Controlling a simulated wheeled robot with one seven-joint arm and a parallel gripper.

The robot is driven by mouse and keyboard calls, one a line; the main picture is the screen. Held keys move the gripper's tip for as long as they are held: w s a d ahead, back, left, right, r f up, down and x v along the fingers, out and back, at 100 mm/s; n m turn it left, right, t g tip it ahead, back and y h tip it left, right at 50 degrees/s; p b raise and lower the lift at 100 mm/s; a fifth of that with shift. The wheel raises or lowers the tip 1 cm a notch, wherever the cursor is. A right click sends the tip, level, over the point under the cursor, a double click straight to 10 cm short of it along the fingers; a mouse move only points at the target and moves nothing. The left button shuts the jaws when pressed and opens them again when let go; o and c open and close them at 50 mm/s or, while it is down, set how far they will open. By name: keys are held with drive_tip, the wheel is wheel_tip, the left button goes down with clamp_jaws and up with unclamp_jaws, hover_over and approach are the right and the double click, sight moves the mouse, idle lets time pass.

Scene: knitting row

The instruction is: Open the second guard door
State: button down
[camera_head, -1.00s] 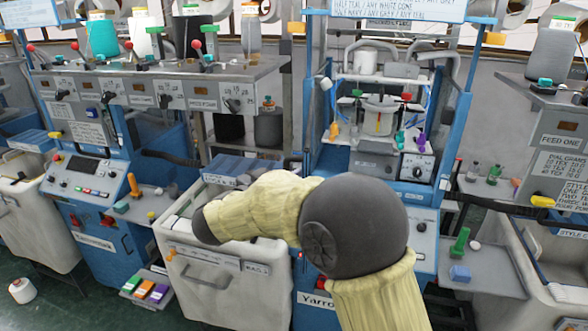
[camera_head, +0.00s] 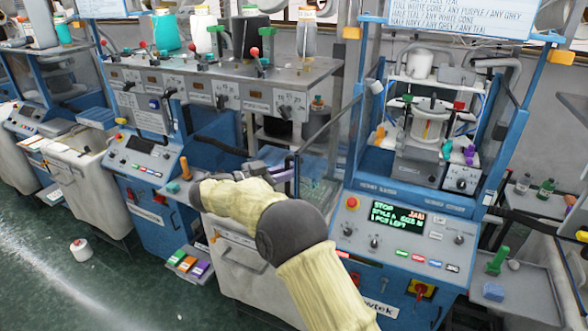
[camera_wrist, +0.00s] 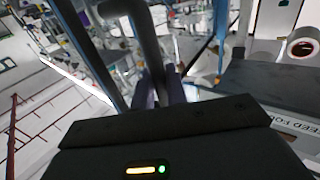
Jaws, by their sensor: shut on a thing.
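The guard door (camera_head: 326,145) is a clear panel in a grey frame. It stands swung out to the left of the blue knitting machine (camera_head: 385,195), at an angle to its front, and the machine's opening is uncovered. My gripper (camera_head: 284,172) is at the door's outer edge, shut on the dark upright handle (camera_head: 296,174). In the wrist view the purplish fingers (camera_wrist: 160,88) are around a thick grey handle bar (camera_wrist: 146,42). The exact finger contact is small and partly hidden in the head view.
A control panel (camera_head: 400,228) with a lit green display and red buttons is right of my arm. A pale bin (camera_head: 235,262) stands below my forearm. A side shelf (camera_head: 530,290) is at the right. Open green floor (camera_head: 50,270) lies at the left.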

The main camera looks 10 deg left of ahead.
drive_tip(key=shift+w+a+r+m+g+h+p, duration=0.1)
drive_tip(key=shift+w+a+m+g+h+p, duration=0.2)
drive_tip(key=shift+a, duration=0.4)
drive_tip(key=shift+w+a+r+m+g+h+p, duration=0.1)
drive_tip(key=shift+w+a+m+g+p, duration=0.15)
drive_tip(key=shift+a+p, duration=0.35)
drive_tip(key=shift+a, duration=0.1)
drive_tip(key=c, duration=1.5)
unclamp_jaws()
drive_tip(key=shift+f, duration=0.1)
drive_tip(key=shift+w, duration=0.1)
